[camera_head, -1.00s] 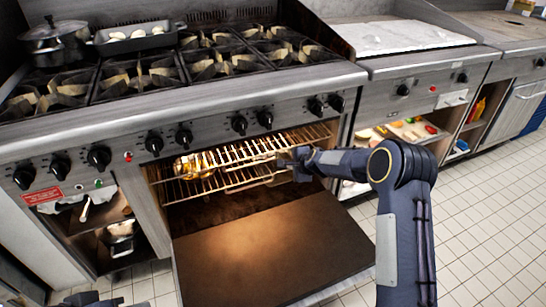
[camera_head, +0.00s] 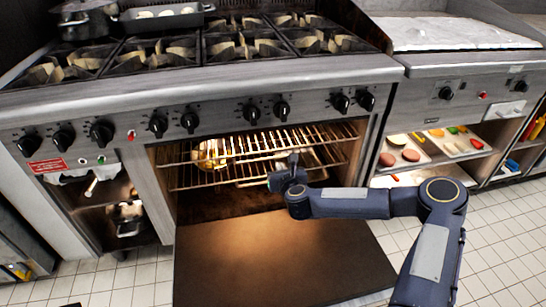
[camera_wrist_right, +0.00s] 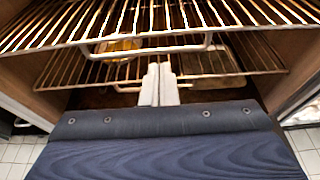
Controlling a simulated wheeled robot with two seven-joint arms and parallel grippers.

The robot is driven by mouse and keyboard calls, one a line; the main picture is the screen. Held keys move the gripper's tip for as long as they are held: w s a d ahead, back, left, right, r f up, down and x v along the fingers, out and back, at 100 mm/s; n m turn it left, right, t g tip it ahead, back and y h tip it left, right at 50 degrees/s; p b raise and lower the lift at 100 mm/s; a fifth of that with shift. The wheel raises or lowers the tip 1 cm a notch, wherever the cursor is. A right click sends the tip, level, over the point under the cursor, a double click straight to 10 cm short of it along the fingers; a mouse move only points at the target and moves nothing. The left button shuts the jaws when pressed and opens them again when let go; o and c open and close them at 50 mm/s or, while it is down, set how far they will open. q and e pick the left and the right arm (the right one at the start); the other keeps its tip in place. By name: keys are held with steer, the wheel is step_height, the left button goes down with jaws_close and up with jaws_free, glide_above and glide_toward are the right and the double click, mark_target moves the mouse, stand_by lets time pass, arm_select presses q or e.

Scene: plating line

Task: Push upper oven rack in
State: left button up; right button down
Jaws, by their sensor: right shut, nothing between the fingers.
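The upper oven rack (camera_head: 250,143) is a wire grid in the open oven, and its front edge reaches toward the opening. In the right wrist view the upper rack (camera_wrist_right: 60,25) crosses the top, with a bent wire handle along its front. The lower rack (camera_head: 215,180) lies beneath it. My right gripper (camera_head: 293,158) is at the middle of the rack fronts. Its pale fingers (camera_wrist_right: 158,80) are closed together and empty, just below and in front of the upper rack's handle; I cannot tell whether they touch. My left gripper is not clearly visible.
The oven door (camera_head: 270,255) is folded down below the racks. A gold-coloured pot (camera_head: 208,154) and a pale tray (camera_wrist_right: 208,60) are inside the oven. A shelf with food trays (camera_head: 440,145) is at right. Burners and knobs are above.

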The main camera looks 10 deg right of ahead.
steer(key=b, duration=0.1)
glide_toward(270, 145)
step_height(270, 145, down, 2)
steer(key=w, duration=0.2)
steer(key=shift+w+f, duration=0.1)
steer(key=shift+w, duration=0.5)
steer(key=w, duration=0.4)
steer(key=shift+b, duration=0.3)
steer(key=shift+w, duration=0.2)
steer(key=shift+d, duration=0.1)
steer(key=shift+r, duration=0.25)
steer(key=shift+f, duration=0.1)
